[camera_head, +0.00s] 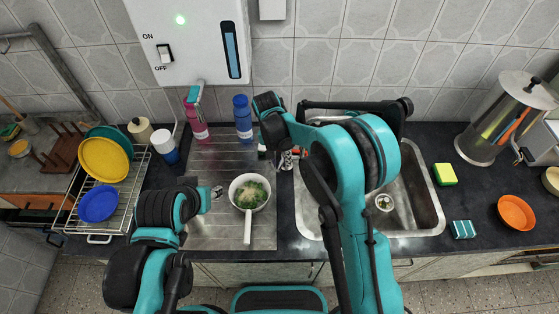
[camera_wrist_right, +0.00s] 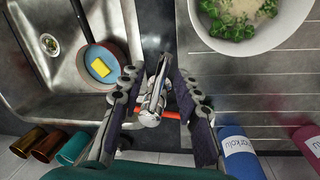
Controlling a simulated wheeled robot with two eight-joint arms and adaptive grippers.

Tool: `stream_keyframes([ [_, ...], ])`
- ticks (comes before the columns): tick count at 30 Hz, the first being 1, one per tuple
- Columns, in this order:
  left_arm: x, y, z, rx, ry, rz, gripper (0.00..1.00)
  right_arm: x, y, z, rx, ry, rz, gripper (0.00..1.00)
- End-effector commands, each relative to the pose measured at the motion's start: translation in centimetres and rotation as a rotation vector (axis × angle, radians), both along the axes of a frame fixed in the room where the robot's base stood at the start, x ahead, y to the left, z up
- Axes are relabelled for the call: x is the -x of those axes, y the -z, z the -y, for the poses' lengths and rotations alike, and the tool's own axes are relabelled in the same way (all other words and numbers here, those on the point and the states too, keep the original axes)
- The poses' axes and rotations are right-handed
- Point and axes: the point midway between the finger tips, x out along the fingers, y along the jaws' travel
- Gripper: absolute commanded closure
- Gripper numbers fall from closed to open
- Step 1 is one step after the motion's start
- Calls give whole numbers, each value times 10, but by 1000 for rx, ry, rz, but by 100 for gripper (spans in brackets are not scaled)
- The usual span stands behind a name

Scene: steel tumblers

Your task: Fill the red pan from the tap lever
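The red pan (camera_wrist_right: 84,55) shows in the right wrist view, standing in the sink (camera_wrist_right: 62,98). It has a reddish rim, a blue-grey inside, a dark handle and a yellow block in it. My arm hides it in the head view. The metal tap (camera_wrist_right: 152,100) stands between the two fingers of my right gripper (camera_wrist_right: 155,74); a red-orange bar lies across behind it. The fingers look apart, with a gap beside the metal; contact is not clear. My left gripper (camera_head: 217,191) is over the drainboard, left of the white pan; its finger opening is too small to judge.
A white pan (camera_head: 248,209) with greens stands on the drainboard (camera_head: 205,234). Pink (camera_head: 195,125) and blue (camera_head: 243,122) bottles stand behind. A dish rack (camera_head: 100,226) is at left. A sponge (camera_head: 445,174), orange bowl (camera_head: 516,212) and steel container (camera_head: 485,140) are right of the sink.

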Motion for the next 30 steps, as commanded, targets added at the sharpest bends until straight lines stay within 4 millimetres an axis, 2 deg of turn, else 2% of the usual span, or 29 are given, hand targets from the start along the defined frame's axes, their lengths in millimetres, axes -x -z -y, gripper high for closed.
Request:
stream_keyframes([
  [8, 0, 0, 0, 0, 0, 0, 60, -1, -7, -1, -1, 1, 0, 68],
  [11, 0, 0, 0, 0, 0, 0, 60, -1, -23, -3, 0, 1, 0, 68],
  [21, 0, 0, 0, 0, 0, 0, 60, -4, -94, -14, 0, 0, 0, 68],
  [25, 0, 0, 0, 0, 0, 0, 60, -5, -110, -16, 0, 0, 0, 68],
  [30, 0, 0, 0, 0, 0, 0, 60, -6, -118, -17, 0, 0, 0, 68],
])
